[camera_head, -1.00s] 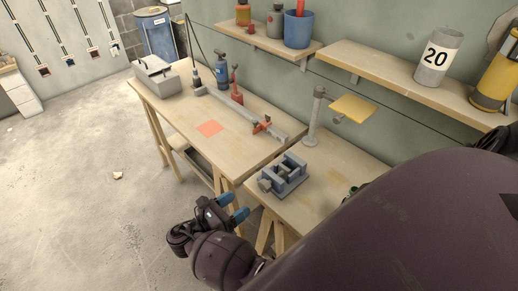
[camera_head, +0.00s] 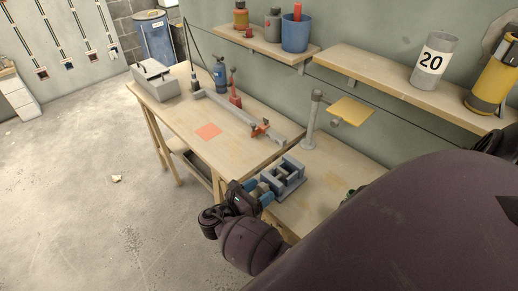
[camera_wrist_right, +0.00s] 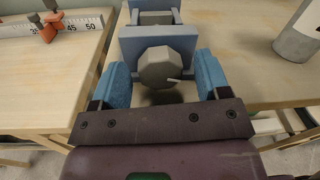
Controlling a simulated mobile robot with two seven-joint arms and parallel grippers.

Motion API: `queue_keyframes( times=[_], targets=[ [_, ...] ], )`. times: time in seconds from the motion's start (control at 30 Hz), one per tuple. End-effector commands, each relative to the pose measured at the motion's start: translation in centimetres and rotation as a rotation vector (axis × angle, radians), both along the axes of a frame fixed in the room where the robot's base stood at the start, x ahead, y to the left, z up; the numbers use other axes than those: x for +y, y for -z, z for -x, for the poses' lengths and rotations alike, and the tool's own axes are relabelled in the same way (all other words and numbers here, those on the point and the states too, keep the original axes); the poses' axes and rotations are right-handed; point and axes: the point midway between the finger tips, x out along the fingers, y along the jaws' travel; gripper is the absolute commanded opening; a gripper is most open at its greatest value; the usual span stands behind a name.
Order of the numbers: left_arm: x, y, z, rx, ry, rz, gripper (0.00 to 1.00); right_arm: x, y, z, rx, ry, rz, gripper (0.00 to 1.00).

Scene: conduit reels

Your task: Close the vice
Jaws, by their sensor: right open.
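The blue-grey vice (camera_head: 284,178) stands on the near workbench, and its body shows at the top of the right wrist view (camera_wrist_right: 158,38). Its grey faceted knob (camera_wrist_right: 159,68) faces my right gripper. My right gripper (camera_head: 262,192) is at the vice's near left end. In the right wrist view the blue fingers of this gripper (camera_wrist_right: 160,80) are open, one on each side of the knob, with a gap visible on both sides. A gap shows between the vice's jaws. My left gripper is not in view.
A longer workbench (camera_head: 180,120) carries a rail with an orange clamp (camera_head: 259,128), a red tool and a blue bottle. A grey post with a yellow plate (camera_head: 351,110) stands behind the vice. Shelves with containers line the wall.

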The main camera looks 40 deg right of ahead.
Motion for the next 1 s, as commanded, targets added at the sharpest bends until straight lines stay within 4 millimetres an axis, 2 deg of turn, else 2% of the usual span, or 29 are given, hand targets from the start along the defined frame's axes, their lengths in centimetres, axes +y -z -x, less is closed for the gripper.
queue_keyframes(
  times=[0.03, 0.33, 0.67, 1.0],
  targets=[
    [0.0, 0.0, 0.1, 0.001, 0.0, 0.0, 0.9, 0.0, 0.0, 0.0, 0.0, 0.0, 0.0, 0.66],
    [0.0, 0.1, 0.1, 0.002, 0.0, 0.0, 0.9, 0.0, 0.0, 0.0, 0.0, 0.0, 0.0, 0.2],
    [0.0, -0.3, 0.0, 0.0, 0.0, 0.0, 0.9, 0.0, -0.1, 0.0, -0.054, 0.002, -0.003, 0.2],
    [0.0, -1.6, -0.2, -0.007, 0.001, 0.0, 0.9, 0.0, -0.2, 0.0, -0.282, 0.001, -0.021, 0.2]
  ],
)
